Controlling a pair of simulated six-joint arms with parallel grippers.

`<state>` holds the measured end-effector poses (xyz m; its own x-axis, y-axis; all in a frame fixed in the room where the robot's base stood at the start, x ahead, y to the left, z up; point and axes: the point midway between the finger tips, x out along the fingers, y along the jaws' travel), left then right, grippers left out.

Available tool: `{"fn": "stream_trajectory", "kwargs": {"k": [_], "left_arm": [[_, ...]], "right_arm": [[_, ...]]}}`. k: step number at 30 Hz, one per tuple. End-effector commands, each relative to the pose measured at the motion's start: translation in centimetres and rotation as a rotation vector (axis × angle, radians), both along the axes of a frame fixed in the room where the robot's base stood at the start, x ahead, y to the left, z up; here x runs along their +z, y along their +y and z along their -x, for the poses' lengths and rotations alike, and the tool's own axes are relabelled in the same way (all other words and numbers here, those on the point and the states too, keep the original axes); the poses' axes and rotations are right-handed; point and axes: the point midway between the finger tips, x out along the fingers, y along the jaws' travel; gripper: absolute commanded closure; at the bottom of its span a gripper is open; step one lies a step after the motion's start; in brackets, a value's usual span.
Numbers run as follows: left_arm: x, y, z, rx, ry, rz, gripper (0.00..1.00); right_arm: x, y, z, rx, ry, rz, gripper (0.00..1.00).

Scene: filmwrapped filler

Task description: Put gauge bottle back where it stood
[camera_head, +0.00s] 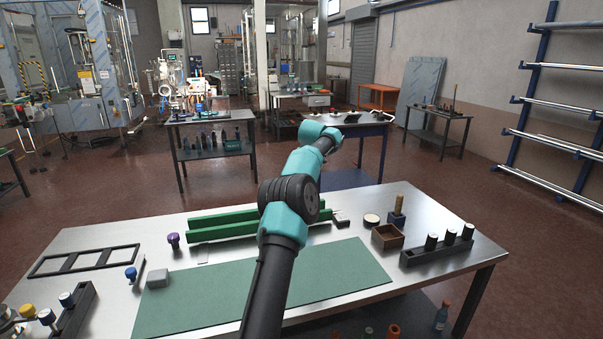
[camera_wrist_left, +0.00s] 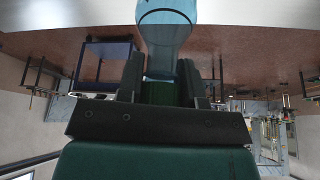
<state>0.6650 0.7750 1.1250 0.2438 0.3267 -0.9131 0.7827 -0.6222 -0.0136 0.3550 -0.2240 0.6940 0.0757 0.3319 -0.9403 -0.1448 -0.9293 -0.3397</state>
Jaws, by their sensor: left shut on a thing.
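My left gripper (camera_wrist_left: 161,68) is shut on a see-through blue bottle, the gauge bottle (camera_wrist_left: 167,22), whose narrow neck is between the two fingers. The bottle's wider part runs out of the top of the left wrist view, so its far end is hidden. In the head view one arm of mine reaches from the bottom middle across the steel table (camera_head: 422,222) and past its far edge. Its gripper and the bottle are hidden there behind the arm's end. My right gripper is not in view.
A green mat (camera_head: 345,275) lies bare under the arm, with green bars (camera_head: 212,233) behind it. A black rack of white-topped pieces (camera_head: 440,250) and a brown box (camera_head: 387,237) stand right. A black frame (camera_head: 85,261) lies left.

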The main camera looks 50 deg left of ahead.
Motion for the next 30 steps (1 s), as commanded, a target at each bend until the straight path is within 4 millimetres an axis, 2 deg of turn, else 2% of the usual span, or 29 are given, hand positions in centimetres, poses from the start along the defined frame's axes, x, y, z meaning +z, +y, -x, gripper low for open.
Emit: {"fn": "stream_trajectory", "kwargs": {"k": [8,14,17,20,24,30], "left_arm": [[0.2,-6.0,-3.5,-0.079,-0.003,0.012,1.0],[0.3,-11.6,-6.1,-0.151,-0.004,0.019,1.0],[0.5,-15.1,-7.4,-0.193,-0.005,0.023,1.0],[0.6,-19.3,-8.7,-0.247,-0.005,0.028,1.0],[0.8,-26.2,-10.0,-0.331,-0.006,0.033,1.0],[1.0,-36.2,-10.6,-0.457,-0.006,0.038,1.0]], "right_arm": [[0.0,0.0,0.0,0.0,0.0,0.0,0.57],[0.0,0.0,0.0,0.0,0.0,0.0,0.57],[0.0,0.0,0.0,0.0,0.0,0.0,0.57],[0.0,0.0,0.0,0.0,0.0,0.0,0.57],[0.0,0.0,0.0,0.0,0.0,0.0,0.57],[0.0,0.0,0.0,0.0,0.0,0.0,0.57]]}}
